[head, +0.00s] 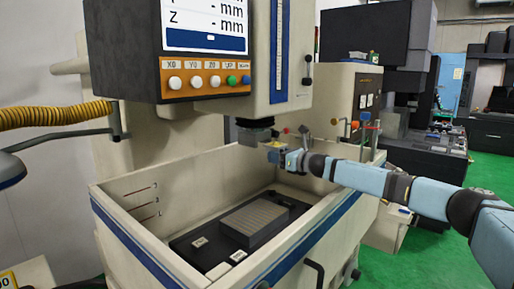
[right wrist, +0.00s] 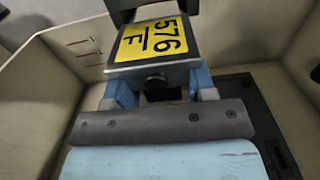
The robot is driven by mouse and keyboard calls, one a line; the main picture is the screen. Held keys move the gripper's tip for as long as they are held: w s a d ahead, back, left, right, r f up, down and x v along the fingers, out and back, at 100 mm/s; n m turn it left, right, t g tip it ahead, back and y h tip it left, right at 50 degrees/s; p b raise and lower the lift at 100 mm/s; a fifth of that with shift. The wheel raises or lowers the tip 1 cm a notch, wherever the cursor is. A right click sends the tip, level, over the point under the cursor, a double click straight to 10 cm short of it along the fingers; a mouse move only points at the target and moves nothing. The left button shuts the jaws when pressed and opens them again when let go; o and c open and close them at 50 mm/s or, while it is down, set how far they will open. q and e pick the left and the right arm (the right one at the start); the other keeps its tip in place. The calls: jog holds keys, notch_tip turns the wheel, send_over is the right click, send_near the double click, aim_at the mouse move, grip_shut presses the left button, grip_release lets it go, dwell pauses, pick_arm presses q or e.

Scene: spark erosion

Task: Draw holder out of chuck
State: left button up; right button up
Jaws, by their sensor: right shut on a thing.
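The chuck (head: 256,134) is a dark grey block under the machine's head, above the open tank. My right gripper (head: 281,157) reaches in from the right, just below and right of the chuck. In the right wrist view, my right gripper (right wrist: 158,86) has its blue fingers shut on the holder (right wrist: 153,77), a grey block. The holder bears a yellow label reading 576 F. A dark part, probably the chuck, shows at the top behind it. I cannot tell whether holder and chuck touch. My left gripper is not in view.
A control panel (head: 205,80) overhangs at the upper left. A cabinet (head: 350,95) stands behind my right arm.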

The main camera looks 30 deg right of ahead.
jog(key=shift+v, duration=2.45)
